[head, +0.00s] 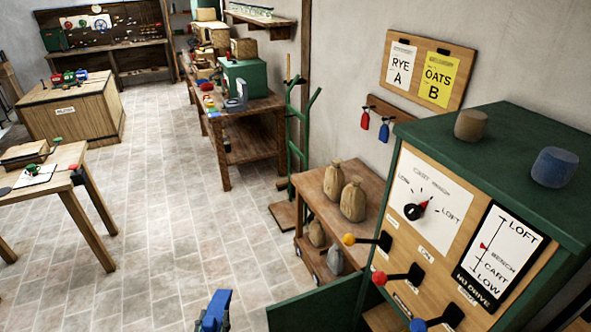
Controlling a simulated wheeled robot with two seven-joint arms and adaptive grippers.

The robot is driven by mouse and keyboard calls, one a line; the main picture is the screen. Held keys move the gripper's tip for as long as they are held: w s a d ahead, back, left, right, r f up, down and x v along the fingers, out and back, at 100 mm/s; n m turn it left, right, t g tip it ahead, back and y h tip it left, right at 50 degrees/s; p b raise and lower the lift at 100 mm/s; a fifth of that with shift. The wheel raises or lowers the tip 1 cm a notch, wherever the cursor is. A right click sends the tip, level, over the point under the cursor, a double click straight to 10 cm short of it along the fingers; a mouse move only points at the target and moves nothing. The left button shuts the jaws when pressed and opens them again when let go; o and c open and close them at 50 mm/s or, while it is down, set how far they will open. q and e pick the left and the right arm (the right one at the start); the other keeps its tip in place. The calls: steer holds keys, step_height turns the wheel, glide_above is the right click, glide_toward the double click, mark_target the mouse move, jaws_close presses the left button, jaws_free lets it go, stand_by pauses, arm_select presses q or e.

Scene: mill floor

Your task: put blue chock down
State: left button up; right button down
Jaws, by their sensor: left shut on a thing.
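The blue chock (217,308) shows at the bottom edge of the head view, left of centre, above the tiled floor. Only its upper part is in the frame. My left gripper (211,321) is at the same spot, mostly cut off by the frame edge, and is shut on the chock. What lies directly beneath the chock is out of view. My right gripper is not in view.
A green cabinet (480,125) with a dial panel and coloured-knob levers stands at the right; its green door (318,305) juts out low. A wooden cart (330,215) with sacks stands behind it. Tables stand at left and back. The tiled floor (165,215) between is clear.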

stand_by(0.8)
arm_select(q)
steer(key=shift+s+a+f+y, duration=0.3)
steer(key=shift+s+a+f, duration=0.1)
steer(key=s+f, duration=0.3)
steer(key=f, duration=0.1)
steer(key=shift+s+d, duration=0.15)
steer(key=shift+d, duration=0.1)
steer(key=shift+s+d+f, duration=0.15)
steer(key=shift+d+f, duration=0.05)
steer(key=shift+f, duration=0.2)
steer(key=w+d+r+m+g+h, duration=0.4)
steer(key=d+r+m+h, duration=0.4)
steer(key=d+r+h, duration=0.5)
steer(key=w+d+f+m+g+h, duration=0.2)
steer(key=f+m+g+h, duration=0.3)
steer(key=g, duration=0.7)
steer(key=shift+w+d+f+m+g+h, duration=0.35)
steer(key=shift+w+f+m, duration=0.7)
steer(key=shift+m, duration=1.05)
